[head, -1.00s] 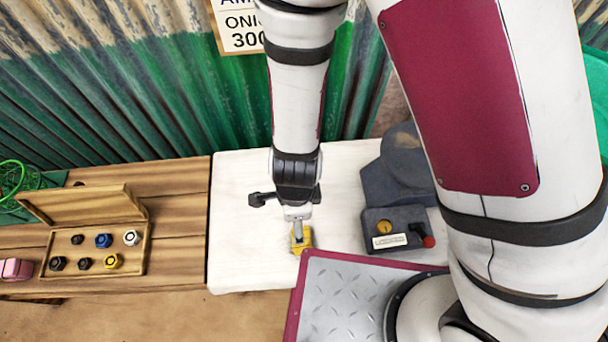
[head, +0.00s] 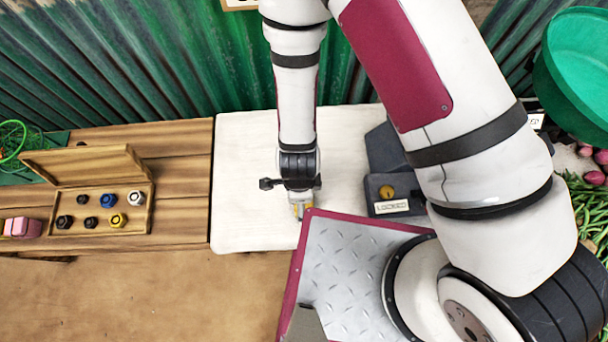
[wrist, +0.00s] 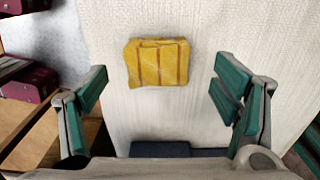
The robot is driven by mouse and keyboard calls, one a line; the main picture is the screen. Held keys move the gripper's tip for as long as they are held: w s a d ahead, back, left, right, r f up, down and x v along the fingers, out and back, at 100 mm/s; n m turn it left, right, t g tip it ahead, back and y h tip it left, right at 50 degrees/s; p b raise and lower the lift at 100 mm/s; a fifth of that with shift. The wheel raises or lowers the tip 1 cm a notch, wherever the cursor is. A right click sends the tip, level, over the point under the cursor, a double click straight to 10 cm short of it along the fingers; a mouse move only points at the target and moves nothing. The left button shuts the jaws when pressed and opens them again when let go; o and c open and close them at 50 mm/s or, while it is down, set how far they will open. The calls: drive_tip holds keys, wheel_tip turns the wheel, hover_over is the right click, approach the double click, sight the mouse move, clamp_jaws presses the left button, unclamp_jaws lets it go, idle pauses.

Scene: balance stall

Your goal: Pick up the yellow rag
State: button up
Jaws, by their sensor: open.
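The yellow rag (wrist: 157,62) lies as a folded, striped bundle on the white cloth-like surface in the wrist view. The rag appears between and beyond the fingertips, and nothing is held.
An open wooden box (head: 100,222) of small weights lies on the wooden counter (head: 183,180) to the left. A green basin (head: 575,70) is at the upper right. The white surface (head: 243,170) left of my gripper is clear.

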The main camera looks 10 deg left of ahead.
drive_tip(key=shift+s+d+f, duration=0.1)
drive_tip(key=shift+d+f, duration=0.05)
drive_tip(key=shift+f, duration=2.35)
drive_tip(key=c, duration=1.2)
drive_tip(key=shift+r, duration=0.1)
drive_tip(key=shift+c, duration=0.2)
